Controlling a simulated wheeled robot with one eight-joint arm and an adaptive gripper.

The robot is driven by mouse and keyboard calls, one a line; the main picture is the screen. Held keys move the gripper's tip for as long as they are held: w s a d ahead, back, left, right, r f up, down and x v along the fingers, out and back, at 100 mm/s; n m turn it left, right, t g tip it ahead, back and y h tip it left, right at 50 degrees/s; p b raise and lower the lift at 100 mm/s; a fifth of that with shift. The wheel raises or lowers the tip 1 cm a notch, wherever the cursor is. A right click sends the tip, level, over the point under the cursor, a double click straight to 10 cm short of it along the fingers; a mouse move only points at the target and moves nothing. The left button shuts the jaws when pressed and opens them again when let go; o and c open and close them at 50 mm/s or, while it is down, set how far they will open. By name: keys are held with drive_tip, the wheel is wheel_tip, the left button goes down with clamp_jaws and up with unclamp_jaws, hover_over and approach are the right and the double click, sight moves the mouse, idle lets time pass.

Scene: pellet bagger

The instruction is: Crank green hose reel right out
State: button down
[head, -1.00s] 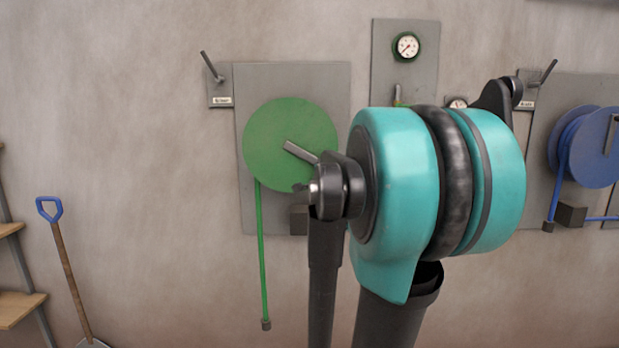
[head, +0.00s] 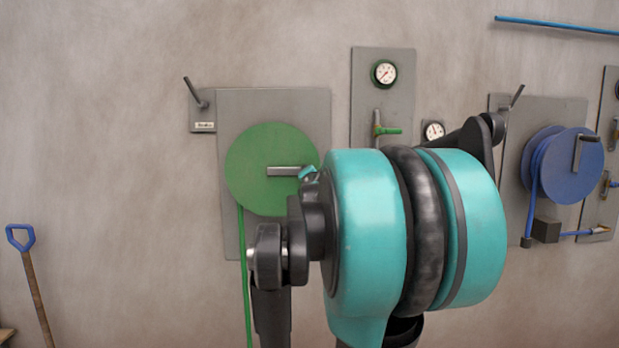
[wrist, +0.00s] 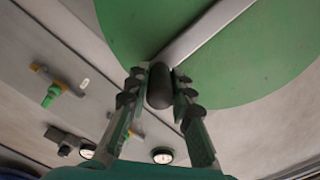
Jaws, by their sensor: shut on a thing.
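The green hose reel (head: 262,190) is a round disc on a grey wall panel; its face also fills the top of the wrist view (wrist: 260,70). Its grey crank arm (head: 285,171) points right, about level, in the head view. The crank's dark knob (wrist: 160,88) sits between the fingers of my gripper (wrist: 158,76), which is shut on it. In the head view my own arm hides most of the gripper and the knob. The green hose (head: 244,275) hangs from the reel's left side and runs past the bottom edge, so its end is hidden.
A lever with a label plate (head: 202,108) is left of the panel. A gauge (head: 384,73) and a green-handled valve (head: 385,130) are to the right. A blue hose reel (head: 572,165) hangs further right. A blue-handled shovel (head: 33,285) leans at far left.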

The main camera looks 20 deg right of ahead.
drive_tip(key=shift+r, duration=0.1)
drive_tip(key=c, duration=1.3)
unclamp_jaws()
drive_tip(key=v, duration=1.2)
